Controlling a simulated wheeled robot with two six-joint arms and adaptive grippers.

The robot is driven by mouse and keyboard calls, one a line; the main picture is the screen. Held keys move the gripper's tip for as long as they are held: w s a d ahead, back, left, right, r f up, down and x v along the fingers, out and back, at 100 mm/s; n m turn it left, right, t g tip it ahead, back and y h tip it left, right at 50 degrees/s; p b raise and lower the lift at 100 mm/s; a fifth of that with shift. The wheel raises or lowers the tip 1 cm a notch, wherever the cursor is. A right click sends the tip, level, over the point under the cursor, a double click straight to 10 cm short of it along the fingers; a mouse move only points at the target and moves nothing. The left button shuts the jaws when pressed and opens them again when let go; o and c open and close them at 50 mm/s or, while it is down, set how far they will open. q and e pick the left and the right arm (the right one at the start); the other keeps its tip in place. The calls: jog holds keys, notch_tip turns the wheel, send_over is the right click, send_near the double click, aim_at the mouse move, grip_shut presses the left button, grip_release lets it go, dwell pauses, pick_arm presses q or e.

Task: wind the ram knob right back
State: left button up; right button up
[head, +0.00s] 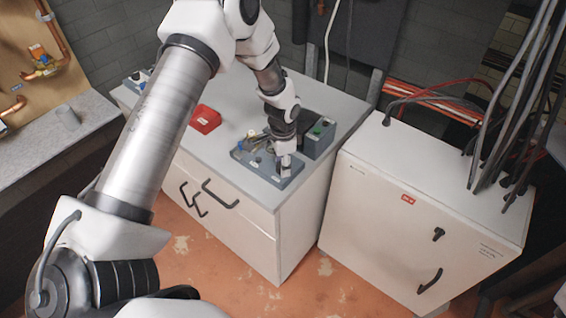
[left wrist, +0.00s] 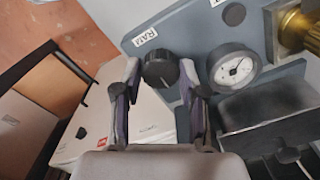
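The black ram knob (left wrist: 161,69) sits on a blue-grey panel (left wrist: 205,42) beside a white label reading RAM (left wrist: 146,37). My left gripper (left wrist: 160,73) is open, with one finger on each side of the knob in the left wrist view. A small gap shows at the left finger; the right finger looks very close to the knob, and I cannot tell if it touches. In the head view my left gripper (head: 286,163) points down at the front right of the panel (head: 250,158) and hides the knob. My right gripper is out of view.
A pressure gauge (left wrist: 233,68) and a brass fitting (left wrist: 300,30) stand close to the knob. A dark box with a green button (head: 318,137) stands behind the panel, and a red case (head: 204,119) lies left on the cabinet top. A white cabinet (head: 400,215) stands to the right.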

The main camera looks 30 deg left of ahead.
pick_arm(q)
jog(key=o, duration=0.3)
jog(key=shift+s+f, duration=0.15)
jog(key=shift+o, duration=0.2)
jog(key=shift+a, duration=0.1)
notch_tip(320, 180, up, 12)
dwell(0.3)
